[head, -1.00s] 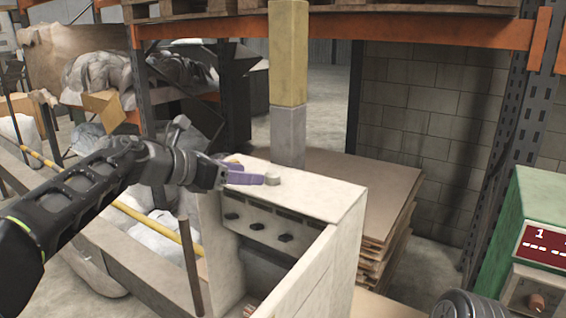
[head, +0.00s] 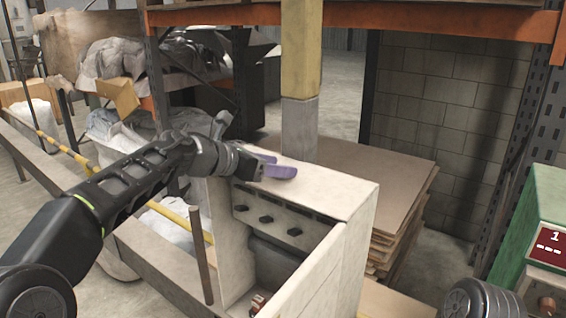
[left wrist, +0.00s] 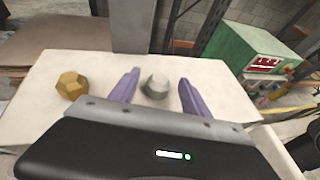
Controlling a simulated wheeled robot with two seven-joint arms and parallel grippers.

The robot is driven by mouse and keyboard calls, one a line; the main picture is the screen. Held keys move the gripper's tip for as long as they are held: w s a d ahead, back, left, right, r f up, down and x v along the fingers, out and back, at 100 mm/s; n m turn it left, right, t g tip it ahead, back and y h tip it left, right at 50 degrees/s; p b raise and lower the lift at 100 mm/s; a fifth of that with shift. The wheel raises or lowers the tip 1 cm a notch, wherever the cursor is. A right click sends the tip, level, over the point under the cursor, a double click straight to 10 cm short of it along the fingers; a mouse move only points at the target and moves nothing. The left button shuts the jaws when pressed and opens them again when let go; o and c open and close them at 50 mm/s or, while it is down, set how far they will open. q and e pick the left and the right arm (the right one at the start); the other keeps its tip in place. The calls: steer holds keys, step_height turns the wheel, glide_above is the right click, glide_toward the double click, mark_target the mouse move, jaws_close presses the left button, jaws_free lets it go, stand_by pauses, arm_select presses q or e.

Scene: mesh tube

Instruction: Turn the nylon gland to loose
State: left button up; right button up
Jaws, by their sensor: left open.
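The nylon gland is a pale grey, faceted knob (left wrist: 156,87) on top of the pale box (head: 345,192). In the left wrist view it stands between the two purple fingers of my left gripper (head: 284,168), with a gap on each side. The fingers are open and do not appear to touch it. In the head view my gripper sits low at the box top and hides the gland. A brass-coloured faceted gland (left wrist: 72,86) stands on the same top, outside the left finger. My right gripper is not in view.
A grey and yellow post (head: 300,90) rises just behind the box. A green unit with a red display (head: 545,215) stands at the right. Stacked flat boards (head: 395,190) lie behind the box. The box top right of my gripper is clear.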

arm_select(q)
steer(key=shift+x, duration=1.1)
jaws_close()
